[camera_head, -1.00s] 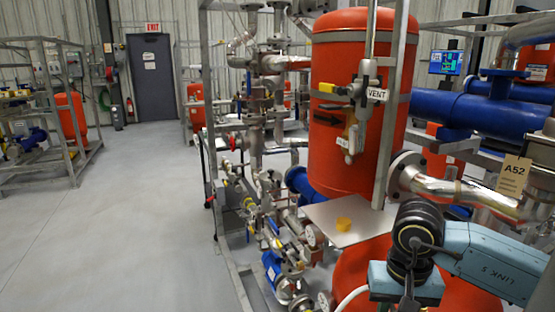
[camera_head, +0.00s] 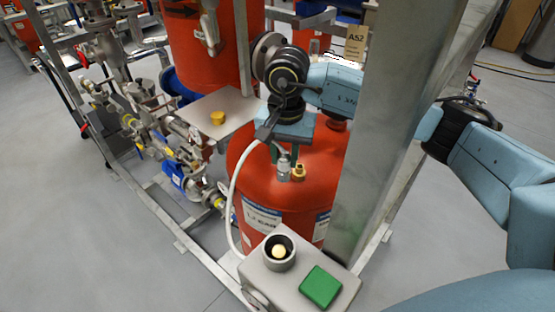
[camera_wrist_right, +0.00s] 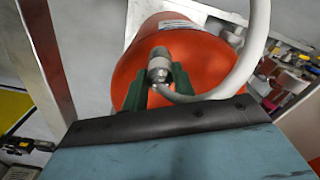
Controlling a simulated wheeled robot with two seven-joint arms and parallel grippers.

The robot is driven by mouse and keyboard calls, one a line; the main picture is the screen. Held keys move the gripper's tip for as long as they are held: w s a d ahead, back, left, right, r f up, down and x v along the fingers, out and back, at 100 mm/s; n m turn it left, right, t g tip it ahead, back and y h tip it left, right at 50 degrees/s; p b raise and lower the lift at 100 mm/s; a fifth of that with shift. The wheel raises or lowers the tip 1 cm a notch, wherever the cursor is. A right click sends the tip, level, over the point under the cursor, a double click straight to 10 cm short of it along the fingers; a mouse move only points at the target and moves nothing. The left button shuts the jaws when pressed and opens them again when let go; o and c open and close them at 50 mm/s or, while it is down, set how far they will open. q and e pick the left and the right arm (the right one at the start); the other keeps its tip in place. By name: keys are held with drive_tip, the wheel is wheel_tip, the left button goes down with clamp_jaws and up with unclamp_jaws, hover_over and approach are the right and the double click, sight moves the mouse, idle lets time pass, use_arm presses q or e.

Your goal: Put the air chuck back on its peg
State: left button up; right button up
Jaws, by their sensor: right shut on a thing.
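The air chuck (camera_head: 284,168) is a small silver metal fitting. In the right wrist view it (camera_wrist_right: 159,66) sits between the green fingers of my right gripper (camera_wrist_right: 160,82), which is shut on it. A white hose (camera_head: 236,190) runs from the held fitting and loops down the front of the red tank. In the head view my right gripper (camera_head: 285,155) is above the tank's top, with the chuck beside a brass fitting (camera_head: 299,173). Whether the chuck touches that fitting I cannot tell. I cannot make out the peg. My left gripper is not in view.
The red tank (camera_head: 255,185) stands below. A grey box (camera_head: 260,276) with a pale knob in a round collar and a green square is in front. A metal plate (camera_head: 205,108) holds a yellow cap (camera_head: 217,118). A broad grey post (camera_head: 385,130) rises at right.

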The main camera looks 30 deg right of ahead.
drive_tip(key=w+d+r+m+p, duration=0.3)
drive_tip(key=d+r+m+p, duration=0.3)
drive_tip(key=m, duration=0.5)
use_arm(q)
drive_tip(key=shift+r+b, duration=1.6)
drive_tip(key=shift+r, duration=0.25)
use_arm(e)
drive_tip(key=shift+m, duration=0.3)
drive_tip(key=shift+s+a+f, duration=0.1)
drive_tip(key=shift+f, duration=1.3)
drive_tip(key=shift+s+a+f, duration=0.1)
drive_tip(key=shift+f, duration=1.3)
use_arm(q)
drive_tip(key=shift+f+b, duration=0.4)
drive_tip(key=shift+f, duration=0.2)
use_arm(e)
drive_tip(key=shift+f, duration=0.15)
use_arm(q)
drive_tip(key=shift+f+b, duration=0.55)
drive_tip(key=shift+b, duration=0.2)
use_arm(e)
drive_tip(key=shift+f, duration=0.65)
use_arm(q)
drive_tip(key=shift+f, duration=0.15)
use_arm(e)
drive_tip(key=shift+f, duration=0.2)
